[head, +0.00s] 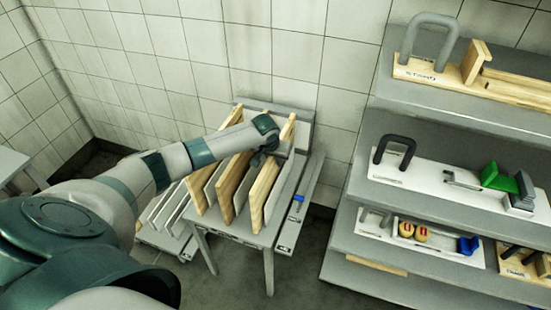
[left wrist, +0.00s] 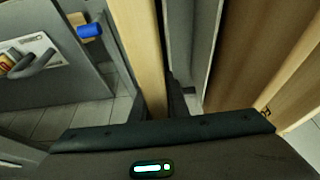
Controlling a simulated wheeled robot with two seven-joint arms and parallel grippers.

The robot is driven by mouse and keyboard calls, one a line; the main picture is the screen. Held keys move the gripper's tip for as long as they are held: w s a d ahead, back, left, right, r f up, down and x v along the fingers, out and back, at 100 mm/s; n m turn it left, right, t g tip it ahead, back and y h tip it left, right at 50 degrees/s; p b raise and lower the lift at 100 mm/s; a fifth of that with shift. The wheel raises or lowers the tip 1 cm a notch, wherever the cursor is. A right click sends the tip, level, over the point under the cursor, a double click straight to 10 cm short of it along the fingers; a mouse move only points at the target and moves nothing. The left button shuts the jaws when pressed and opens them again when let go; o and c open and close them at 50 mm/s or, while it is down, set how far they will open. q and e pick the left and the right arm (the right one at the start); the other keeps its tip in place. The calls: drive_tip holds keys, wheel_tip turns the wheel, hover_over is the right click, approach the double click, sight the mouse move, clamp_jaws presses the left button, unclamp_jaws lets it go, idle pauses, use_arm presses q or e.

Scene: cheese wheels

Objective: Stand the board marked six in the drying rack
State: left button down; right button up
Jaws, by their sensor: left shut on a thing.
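Several boards stand on edge in the drying rack (head: 252,238), some pale wood and some grey. A wooden board (head: 262,190) stands near the rack's right side, with a grey board (head: 284,188) just right of it. No six is readable on any board. My right gripper is not in view.
A grey shelf unit (head: 345,268) on the right holds wooden and white fixtures with handles, a green block (head: 494,177) and a blue piece (head: 468,245). A tiled wall is close behind the rack. Another grey table (head: 14,165) stands far left.

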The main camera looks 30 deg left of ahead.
use_arm(q)
drive_tip(key=shift+f, duration=0.15)
idle(0.3)
drive_tip(key=c, duration=1.6)
unclamp_jaws()
drive_tip(key=shift+c, duration=0.2)
drive_tip(key=shift+s+f, duration=0.1)
drive_tip(key=shift+f, duration=0.05)
drive_tip(key=b+v, duration=0.3)
drive_tip(key=v, duration=1.4)
drive_tip(key=shift+s+d+r, duration=0.15)
drive_tip(key=shift+r, duration=0.15)
